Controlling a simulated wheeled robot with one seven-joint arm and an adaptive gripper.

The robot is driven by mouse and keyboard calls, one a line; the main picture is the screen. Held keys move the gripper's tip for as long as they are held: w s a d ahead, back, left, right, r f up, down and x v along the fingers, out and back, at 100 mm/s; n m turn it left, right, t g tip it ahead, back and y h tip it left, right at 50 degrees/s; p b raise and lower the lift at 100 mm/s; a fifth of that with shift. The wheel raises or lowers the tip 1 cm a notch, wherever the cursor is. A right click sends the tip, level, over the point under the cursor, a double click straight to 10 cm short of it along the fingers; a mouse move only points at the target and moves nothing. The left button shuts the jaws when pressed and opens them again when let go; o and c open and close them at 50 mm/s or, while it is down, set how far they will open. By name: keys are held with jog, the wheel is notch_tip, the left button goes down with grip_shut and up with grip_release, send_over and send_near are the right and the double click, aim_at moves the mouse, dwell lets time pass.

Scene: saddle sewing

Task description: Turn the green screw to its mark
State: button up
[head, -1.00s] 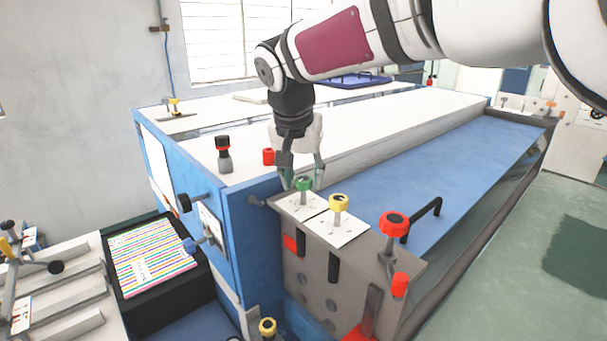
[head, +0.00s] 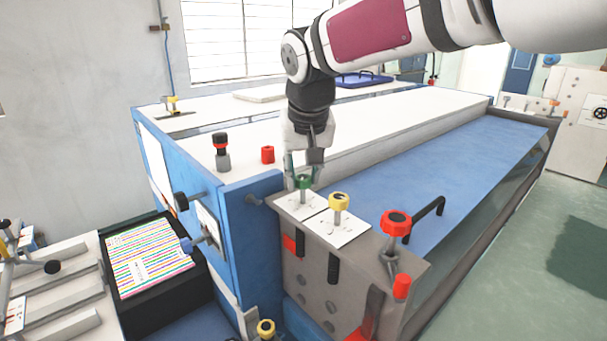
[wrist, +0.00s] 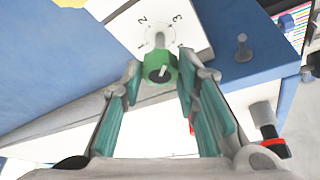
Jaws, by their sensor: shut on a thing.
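The green screw (head: 304,181) stands upright on a white dial card (head: 297,201) at the back left of the grey machine plate. My gripper (head: 303,179) comes down from above with its fingers on either side of the green head. In the wrist view, the green screw (wrist: 158,66) sits between the two teal fingertips, and my gripper (wrist: 160,70) is shut on it. A pale line crosses its dark-centred head. The card (wrist: 165,35) shows a ring of ticks with the figures 2 and 3; the rest of the dial is partly hidden by the screw.
A yellow screw (head: 339,201) on its own card stands close to the right. A red knob (head: 395,224) and black handle (head: 424,217) are farther right. A red cap (head: 267,155) and black-and-red knob (head: 221,150) stand on the white top to the left.

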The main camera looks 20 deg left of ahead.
jog(key=n, duration=0.2)
jog(key=n+g+y, duration=0.1)
jog(key=n+b, duration=0.1)
jog(key=n, duration=0.1)
jog(key=shift+w+d+n+y, duration=0.2)
jog(key=shift+w+n+y, duration=0.1)
jog(key=shift+y, duration=0.1)
jog(key=n+g+b, duration=0.1)
jog(key=n, duration=0.1)
jog(key=n+g+b, duration=0.1)
jog(key=n, duration=0.2)
jog(key=shift+n+y, duration=0.3)
jog(key=shift+y, duration=0.1)
jog(key=shift+g, duration=0.3)
jog(key=o, duration=1.2)
jog(key=shift+c, duration=0.2)
jog(key=shift+r, duration=0.1)
jog(key=v, duration=1.2)
